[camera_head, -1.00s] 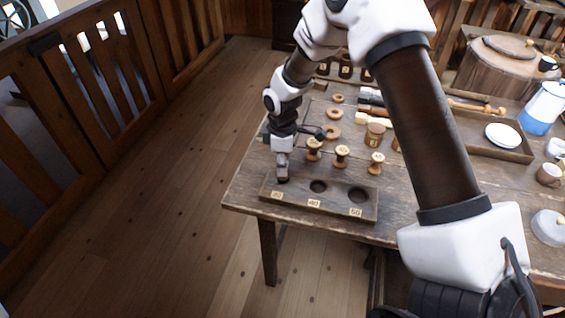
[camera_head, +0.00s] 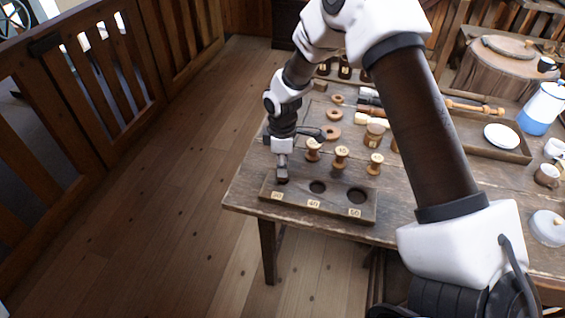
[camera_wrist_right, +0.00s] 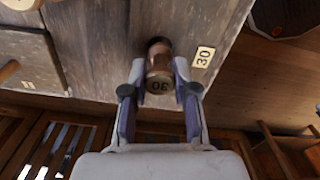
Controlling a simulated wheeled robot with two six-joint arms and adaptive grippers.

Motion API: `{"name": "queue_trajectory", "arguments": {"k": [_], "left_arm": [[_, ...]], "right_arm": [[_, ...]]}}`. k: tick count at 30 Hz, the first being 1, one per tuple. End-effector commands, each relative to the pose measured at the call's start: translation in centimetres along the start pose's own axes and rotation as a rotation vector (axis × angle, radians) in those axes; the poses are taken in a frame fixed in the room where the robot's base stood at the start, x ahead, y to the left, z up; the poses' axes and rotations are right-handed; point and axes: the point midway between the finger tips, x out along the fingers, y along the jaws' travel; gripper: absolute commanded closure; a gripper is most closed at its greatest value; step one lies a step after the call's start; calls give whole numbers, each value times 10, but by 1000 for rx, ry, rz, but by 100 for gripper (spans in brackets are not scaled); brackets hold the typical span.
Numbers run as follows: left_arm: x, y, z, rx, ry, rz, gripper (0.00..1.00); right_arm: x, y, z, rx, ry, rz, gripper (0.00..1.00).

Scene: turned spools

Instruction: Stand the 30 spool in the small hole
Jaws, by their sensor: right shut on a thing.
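The 30 spool (camera_wrist_right: 159,60) is copper-brown, with 30 on its end face, in the right wrist view. My right gripper (camera_wrist_right: 160,88) is shut on it, one finger on each side. In the head view this gripper (camera_head: 282,179) points down at the left end of the dark hole board (camera_head: 334,209). The spool is over or in the small hole beside the 30 label (camera_wrist_right: 204,57). It hides that hole, and I cannot tell how deep it sits. The 40 and 50 holes (camera_head: 357,195) show empty. My left gripper is not in view.
Three other spools (camera_head: 340,158) stand just behind the board. Wooden rings (camera_head: 333,114), a brown pot (camera_head: 374,134) and a tray with a white dish (camera_head: 502,136) lie further back. The table's front edge is close to the board.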

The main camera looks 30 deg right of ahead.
Motion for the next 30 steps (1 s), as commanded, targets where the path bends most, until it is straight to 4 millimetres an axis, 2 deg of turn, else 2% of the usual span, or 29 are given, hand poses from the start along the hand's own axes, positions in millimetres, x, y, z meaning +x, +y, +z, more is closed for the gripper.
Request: {"name": "queue_trajectory", "arguments": {"k": [15,30], "left_arm": [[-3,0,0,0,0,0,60],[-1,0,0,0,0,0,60]], "right_arm": [[0,0,0,0,0,0,89],[12,0,0,0,0,0,89]]}}
